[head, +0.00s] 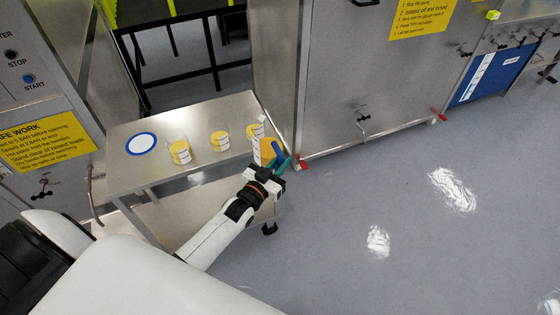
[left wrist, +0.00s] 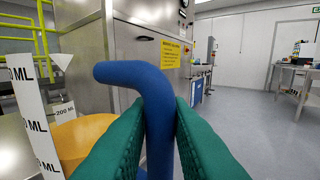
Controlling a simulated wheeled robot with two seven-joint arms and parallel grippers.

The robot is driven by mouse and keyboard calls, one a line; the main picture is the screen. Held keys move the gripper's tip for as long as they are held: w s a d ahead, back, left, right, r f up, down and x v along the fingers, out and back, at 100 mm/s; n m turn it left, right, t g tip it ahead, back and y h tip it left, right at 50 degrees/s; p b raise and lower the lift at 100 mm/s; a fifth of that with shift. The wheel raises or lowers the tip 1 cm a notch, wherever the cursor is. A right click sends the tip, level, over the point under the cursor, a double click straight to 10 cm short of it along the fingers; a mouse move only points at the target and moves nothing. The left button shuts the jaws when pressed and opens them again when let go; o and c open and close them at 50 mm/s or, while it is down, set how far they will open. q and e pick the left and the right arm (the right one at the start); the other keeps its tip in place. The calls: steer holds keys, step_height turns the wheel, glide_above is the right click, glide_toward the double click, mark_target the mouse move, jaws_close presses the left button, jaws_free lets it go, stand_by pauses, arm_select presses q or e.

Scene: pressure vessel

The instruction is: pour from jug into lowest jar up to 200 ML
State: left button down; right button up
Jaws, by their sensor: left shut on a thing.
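My left gripper (head: 277,166) is shut on the blue handle (left wrist: 150,85) of the jug, with a green finger on each side. The jug (head: 267,152) holds yellow contents and looks upright at the right end of the steel table. I cannot tell whether it touches the tabletop. In the left wrist view a white ML scale (left wrist: 36,120) and yellow contents (left wrist: 85,138) show left of the handle. Three clear jars with yellow contents stand in a row: left (head: 180,152), middle (head: 220,141) and right (head: 253,131). Their exact levels are too small to read. My right gripper is out of view.
A white disc with a blue rim (head: 141,143) lies on the steel table (head: 120,170), left of the jars. A steel cabinet (head: 340,80) stands close on the right. A control panel with a yellow sign (head: 45,140) is at the left. The floor to the right is clear.

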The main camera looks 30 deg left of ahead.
mark_target(274, 147)
arm_select(q)
steer(key=shift+s+r, duration=0.1)
steer(key=shift+s, duration=0.1)
steer(key=p, duration=0.1)
steer(key=r+p, duration=0.1)
steer(key=p, duration=0.1)
steer(key=r+n+p, duration=0.1)
steer(key=shift+w+a+r+g, duration=0.25)
steer(key=shift+w+a+g, duration=0.1)
steer(key=shift+a+g, duration=0.05)
steer(key=r+n+p, duration=0.1)
steer(key=p, duration=0.1)
steer(key=w+a+r+n+g+p, duration=0.1)
steer(key=p, duration=0.1)
steer(key=shift+w+a+r, duration=0.1)
steer(key=shift+a+r, duration=0.1)
steer(key=shift+w+a+r+p, duration=0.15)
steer(key=shift+r+p, duration=0.1)
steer(key=shift+p, duration=0.3)
steer(key=shift+f, duration=0.3)
steer(key=shift+w+a+r+n+g+p, duration=0.2)
steer(key=shift+r+n+g+p, duration=0.15)
steer(key=shift+r, duration=0.2)
steer(key=shift+w+a+r+n+g+p, duration=0.25)
steer(key=shift+a+r+p, duration=0.15)
steer(key=shift+p, duration=0.1)
